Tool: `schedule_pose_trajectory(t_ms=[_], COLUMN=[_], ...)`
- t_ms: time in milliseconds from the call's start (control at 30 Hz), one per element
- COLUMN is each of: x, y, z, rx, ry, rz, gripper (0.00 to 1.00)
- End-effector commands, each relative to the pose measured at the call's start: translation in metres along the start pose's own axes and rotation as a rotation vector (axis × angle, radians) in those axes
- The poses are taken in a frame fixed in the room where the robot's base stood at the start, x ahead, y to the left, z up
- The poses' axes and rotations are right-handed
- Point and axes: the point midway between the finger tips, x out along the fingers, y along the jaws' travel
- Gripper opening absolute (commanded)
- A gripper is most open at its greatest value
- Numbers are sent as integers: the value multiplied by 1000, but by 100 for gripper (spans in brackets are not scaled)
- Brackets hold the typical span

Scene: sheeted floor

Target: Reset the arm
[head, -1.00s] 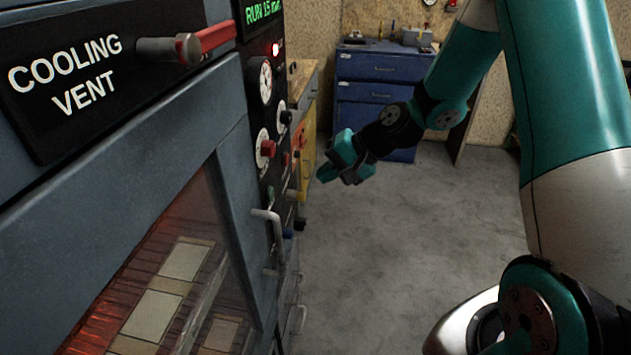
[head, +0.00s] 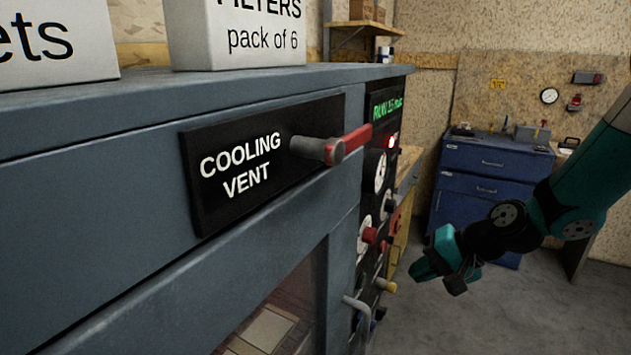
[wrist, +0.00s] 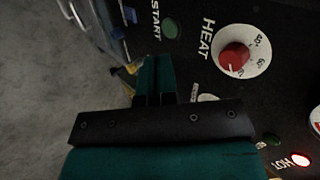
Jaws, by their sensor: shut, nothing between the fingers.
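My gripper (head: 437,262) is teal and black. In the head view it is at the right of the machine's control panel, at the end of my extended arm. In the wrist view my gripper (wrist: 155,80) has its fingers together with nothing between them. The control panel (wrist: 200,40) fills the right of that view behind the fingers, with a red HEAT knob (wrist: 235,57) and a green START button (wrist: 170,28). I cannot tell whether the fingers touch the panel.
A grey-blue machine (head: 120,190) fills the left, with a COOLING VENT plate (head: 215,200) and a red-ended lever (head: 340,148). Boxes, one a filters box (head: 245,45), stand on top. A blue cabinet (head: 485,185) stands behind. Concrete floor (head: 490,310) is clear at lower right.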

Motion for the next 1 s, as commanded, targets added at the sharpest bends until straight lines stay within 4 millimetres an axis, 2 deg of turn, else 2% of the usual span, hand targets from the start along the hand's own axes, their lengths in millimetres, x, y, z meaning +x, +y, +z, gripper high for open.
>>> schedule_pose_trajectory(t_ms=[33, 100, 167, 200, 300, 400, 500, 600, 700, 1000], x=[-6, -18, -30, -39, -63, -86, -103, -114, -118, -118], y=[-20, -43, -60, -68, -79, -79, -75, -70, -68, -67], z=[18, 52, 85, 107, 159, 200, 228, 243, 249, 249], rx=[-85, -224, -354, -440, -637, -796, -908, -971, -996, -996], ry=[-32, -94, -150, -188, -272, -337, -382, -410, -422, -423], rz=[19, 61, 101, 127, 186, 234, 266, 286, 294, 295], gripper=[0, 0, 0, 0, 0, 0, 0, 0, 0, 0])
